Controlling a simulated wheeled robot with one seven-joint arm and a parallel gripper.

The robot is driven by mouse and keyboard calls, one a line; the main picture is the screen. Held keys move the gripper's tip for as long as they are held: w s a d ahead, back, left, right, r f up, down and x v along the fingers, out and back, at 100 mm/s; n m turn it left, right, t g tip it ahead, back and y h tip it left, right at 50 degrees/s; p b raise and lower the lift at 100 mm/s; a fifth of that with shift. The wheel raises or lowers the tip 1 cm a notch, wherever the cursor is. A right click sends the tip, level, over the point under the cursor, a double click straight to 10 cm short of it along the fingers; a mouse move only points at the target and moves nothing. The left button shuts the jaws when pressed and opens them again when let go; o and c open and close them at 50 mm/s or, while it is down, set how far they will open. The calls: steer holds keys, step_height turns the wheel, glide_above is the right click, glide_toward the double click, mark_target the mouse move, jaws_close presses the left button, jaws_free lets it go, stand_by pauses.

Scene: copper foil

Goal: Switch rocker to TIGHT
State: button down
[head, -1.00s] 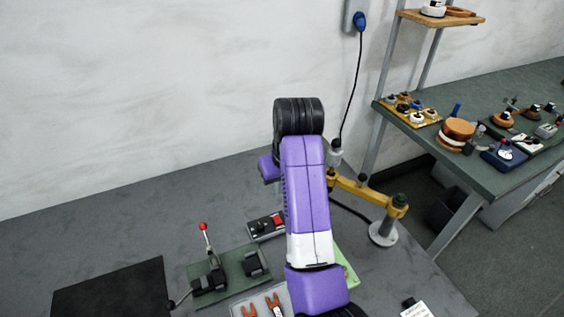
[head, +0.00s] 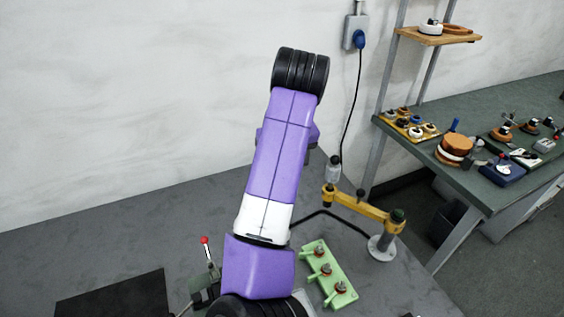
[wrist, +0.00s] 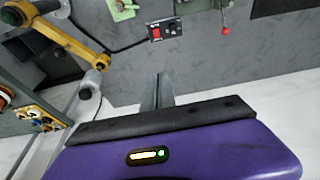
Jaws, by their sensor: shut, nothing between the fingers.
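The rocker is a red piece (wrist: 156,33) on a small dark box (wrist: 164,30) near the top middle of the wrist view. A dark round knob sits beside it on the same box. Any lettering is too small to read. In the head view, my arm hides the box. My gripper (wrist: 160,90) shows in the wrist view with its fingers shut and empty. The fingertips appear below the box in the picture, apart from it.
A yellow jointed arm on a post (head: 360,208) stands right of my arm. A green block with several knobs (head: 328,274) lies in front of it. A red-topped lever (head: 205,241) and a black mat (head: 115,298) are at the left. The back-left tabletop is clear.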

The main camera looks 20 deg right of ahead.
steer(key=shift+v, duration=0.8)
steer(key=w+d+r+m+t+h, duration=0.2)
steer(key=w+d+r+t+h, duration=0.4)
steer(key=w+d+r+t, duration=0.3)
steer(key=s+a+f+t+y+b, duration=0.1)
steer(key=s+a+f+y+b, duration=0.1)
steer(key=s+f, duration=0.7)
steer(key=s+a+f+n+y+b, duration=0.1)
steer(key=s+f, duration=0.8)
steer(key=s, duration=1.5)
steer(key=s+a+f+n+t+y+b, duration=0.1)
steer(key=s+a+f+y+b, duration=0.2)
steer(key=s+f, duration=0.6)
steer(key=s+a+b, duration=0.1)
steer(key=s+a, duration=0.1)
steer(key=s, duration=0.6)
steer(key=shift+s+a+t, duration=0.3)
steer(key=shift+s, duration=0.05)
